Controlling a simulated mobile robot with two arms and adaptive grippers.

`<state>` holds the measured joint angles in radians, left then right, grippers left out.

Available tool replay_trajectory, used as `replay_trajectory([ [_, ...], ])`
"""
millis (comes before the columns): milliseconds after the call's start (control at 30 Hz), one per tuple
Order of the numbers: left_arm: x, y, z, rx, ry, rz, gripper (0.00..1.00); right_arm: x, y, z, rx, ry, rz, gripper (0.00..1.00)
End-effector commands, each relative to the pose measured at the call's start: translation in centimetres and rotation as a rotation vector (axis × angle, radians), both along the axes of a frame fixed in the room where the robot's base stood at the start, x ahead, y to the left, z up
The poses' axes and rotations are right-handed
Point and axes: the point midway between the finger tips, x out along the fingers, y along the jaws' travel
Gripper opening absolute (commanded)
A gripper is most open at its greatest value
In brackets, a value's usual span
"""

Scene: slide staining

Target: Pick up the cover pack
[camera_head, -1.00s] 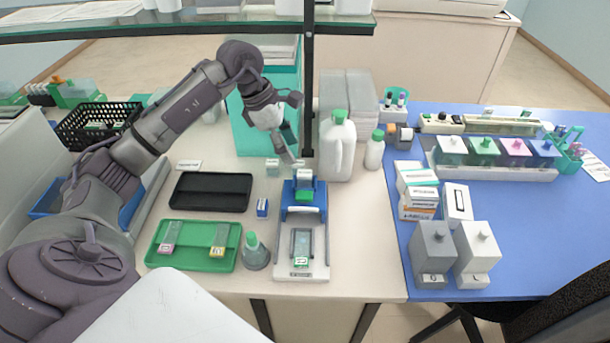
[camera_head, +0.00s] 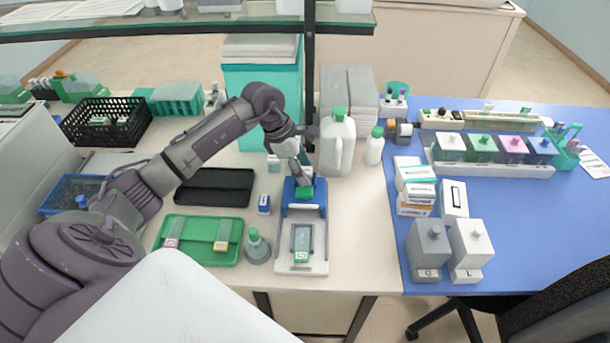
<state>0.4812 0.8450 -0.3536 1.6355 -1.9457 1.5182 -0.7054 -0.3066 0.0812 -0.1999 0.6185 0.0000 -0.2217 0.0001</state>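My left gripper (camera_head: 303,180) reaches down at the blue block of the slide device (camera_head: 302,268), right at a small green-and-white piece (camera_head: 305,193) on that block. The fingers are small and partly cover the piece, so I cannot tell whether they are open or touch it. A small blue-and-white box (camera_head: 264,204) stands upright on the bench, left of the device and apart from the gripper. No readable label tells me which of these is the cover pack. My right gripper is not in view.
A green tray (camera_head: 198,258) with slides and a black tray (camera_head: 247,187) lie left of the device. A green-capped flask (camera_head: 257,247) stands close beside it. A white jug (camera_head: 338,145) stands behind right. Bare bench lies right of the device.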

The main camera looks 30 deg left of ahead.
Motion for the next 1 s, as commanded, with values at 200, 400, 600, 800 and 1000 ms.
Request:
replay_trajectory([
  [200,0.0,0.0,0.0,0.000,0.000,0.000,0.15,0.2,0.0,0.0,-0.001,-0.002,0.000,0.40],
  [400,0.0,0.0,0.1,0.000,0.000,0.000,0.00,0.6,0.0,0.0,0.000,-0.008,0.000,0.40],
  [600,0.0,0.0,0.2,0.000,-0.001,0.000,0.00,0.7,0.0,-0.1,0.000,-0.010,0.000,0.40],
  [800,0.1,0.0,1.6,0.001,-0.005,-0.001,0.00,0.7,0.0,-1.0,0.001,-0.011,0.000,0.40],
  [1000,-0.4,-1.2,4.7,0.001,-0.007,-0.007,0.00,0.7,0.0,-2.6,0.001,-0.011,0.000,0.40],
])
